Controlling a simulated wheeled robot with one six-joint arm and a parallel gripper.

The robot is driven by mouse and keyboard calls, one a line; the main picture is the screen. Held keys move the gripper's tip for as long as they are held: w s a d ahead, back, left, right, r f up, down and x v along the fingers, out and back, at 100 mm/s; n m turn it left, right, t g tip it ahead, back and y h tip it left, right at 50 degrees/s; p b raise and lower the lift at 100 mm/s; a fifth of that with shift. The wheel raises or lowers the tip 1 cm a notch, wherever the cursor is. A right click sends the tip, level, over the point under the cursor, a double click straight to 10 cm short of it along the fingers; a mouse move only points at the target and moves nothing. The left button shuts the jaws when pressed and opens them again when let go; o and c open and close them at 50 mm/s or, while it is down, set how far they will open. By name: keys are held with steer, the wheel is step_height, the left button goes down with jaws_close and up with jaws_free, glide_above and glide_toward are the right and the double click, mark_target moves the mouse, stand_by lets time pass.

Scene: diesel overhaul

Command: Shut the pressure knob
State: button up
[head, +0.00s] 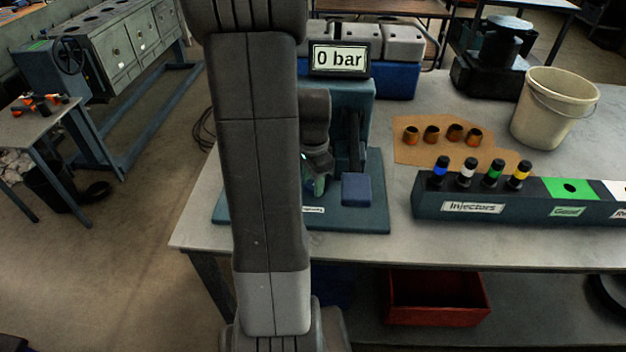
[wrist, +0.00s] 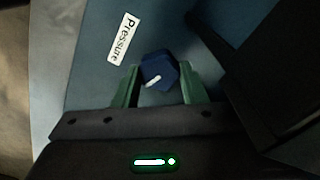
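The pressure knob (wrist: 158,72) is a small dark blue faceted knob with a white mark that points to the lower left in the wrist view. It sits on the teal base beside a white "Pressure" label (wrist: 122,38). My gripper (wrist: 160,74) has its two green fingers on either side of the knob, set apart, with a narrow gap showing on the left. Whether the right finger touches the knob is unclear. In the head view my gripper (head: 318,184) points down over the teal base plate (head: 365,215), and my arm hides much of it. The display (head: 340,58) reads "0 bar".
A blue block (head: 356,189) stands on the base plate just right of my gripper. An injector rack (head: 480,208), a cardboard piece with copper-coloured cups (head: 410,153) and a cream bucket (head: 553,108) are further right. A dark upright part (wrist: 285,75) is close at the right in the wrist view.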

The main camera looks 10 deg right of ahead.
steer(key=shift+m, duration=0.4)
steer(key=m, duration=0.6)
steer(key=shift+b, duration=0.4)
steer(key=m, duration=0.6)
steer(key=shift+m, duration=0.4)
steer(key=o, duration=1)
step_height(320, 180, up, 14)
steer(key=shift+f, duration=0.1)
